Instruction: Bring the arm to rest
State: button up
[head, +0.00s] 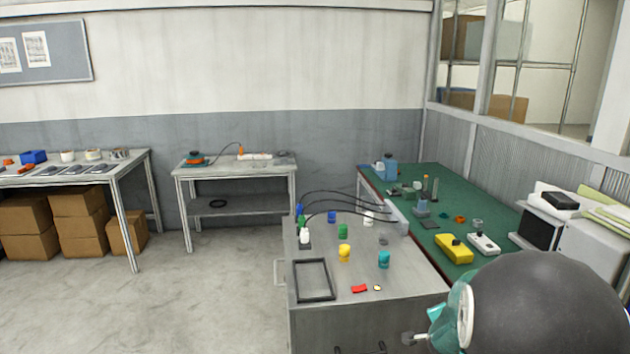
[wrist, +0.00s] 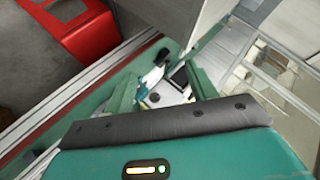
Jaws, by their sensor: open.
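In the wrist view, my gripper (wrist: 164,88) is open, with its two green fingers apart. I see nothing held between them. A white item with dark parts shows in the gap beyond the fingers, too unclear to name. In the head view, the dark rounded and teal part of my arm fills the bottom right corner, in front of the green-topped bench. I cannot make out the fingers clearly there.
A grey cabinet (head: 327,235) bears small coloured containers and a dark frame (head: 314,280). The green bench (head: 466,206) holds a yellow device (head: 453,249) and other tools. A small table (head: 240,172) stands at the back wall.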

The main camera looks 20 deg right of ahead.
jog(key=s+a+r+n+y, duration=0.1)
jog(key=a+r+n+y, duration=0.3)
jog(key=a, duration=0.6)
jog(key=s+a+r+n+y, duration=0.1)
jog(key=a+r+n, duration=0.45)
jog(key=a, duration=0.45)
jog(key=s+a+r+n+g+y, duration=0.1)
jog(key=s+a+r+n, duration=0.1)
jog(key=s+a+n, duration=0.2)
jog(key=s+a+r+n+g+y, duration=0.1)
jog(key=s+a+r+n, duration=0.2)
jog(key=s+a+n, duration=0.2)
jog(key=s+a, duration=0.3)
jog(key=s, duration=0.4)
jog(key=shift+s+a+r+g, duration=0.2)
jog(key=shift+s+g, duration=0.1)
jog(key=shift+g, duration=0.1)
jog(key=c, duration=0.5)
jog(key=shift+o, duration=0.2)
jog(key=shift+d, duration=0.15)
